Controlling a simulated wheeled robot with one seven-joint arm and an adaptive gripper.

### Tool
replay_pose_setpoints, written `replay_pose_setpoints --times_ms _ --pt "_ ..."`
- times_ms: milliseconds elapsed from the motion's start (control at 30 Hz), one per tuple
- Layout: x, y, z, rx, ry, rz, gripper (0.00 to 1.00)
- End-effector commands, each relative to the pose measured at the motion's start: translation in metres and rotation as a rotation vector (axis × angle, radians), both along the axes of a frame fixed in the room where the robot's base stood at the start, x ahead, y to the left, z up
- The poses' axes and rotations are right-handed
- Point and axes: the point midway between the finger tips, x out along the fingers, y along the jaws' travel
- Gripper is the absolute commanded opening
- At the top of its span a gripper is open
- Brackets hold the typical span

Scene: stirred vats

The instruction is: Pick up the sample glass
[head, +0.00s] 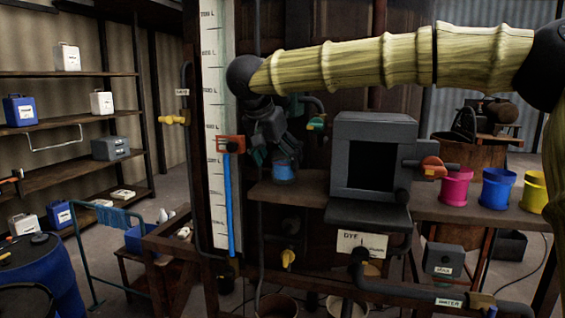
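The sample glass (284,172), a small clear vessel with blue liquid in it, stands upright on the wooden shelf left of the grey box. My gripper (275,156) points downward just above the glass and slightly to its left. Its dark fingers with teal pads look spread apart. The gripper's fingers overlap the upper part of the glass in the picture, so its rim is partly hidden. I cannot tell whether they touch it.
A grey box (374,125) with a dark opening stands right of the glass. A tall level gauge (219,95) is to the left. Pink (456,187), blue (497,188) and yellow (534,192) buckets stand at the right. A teal-handled tap (316,122) is behind the gripper.

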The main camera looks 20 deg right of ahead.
Motion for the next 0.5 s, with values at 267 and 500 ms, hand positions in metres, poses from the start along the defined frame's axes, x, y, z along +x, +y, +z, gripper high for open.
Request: replay_pose_setpoints --times_ms 267,500 --pt "0.005 -0.01 -0.014 0.0 0.0 -0.004 0.8" --pt "0.009 -0.008 -0.016 -0.001 0.003 -0.003 0.53"
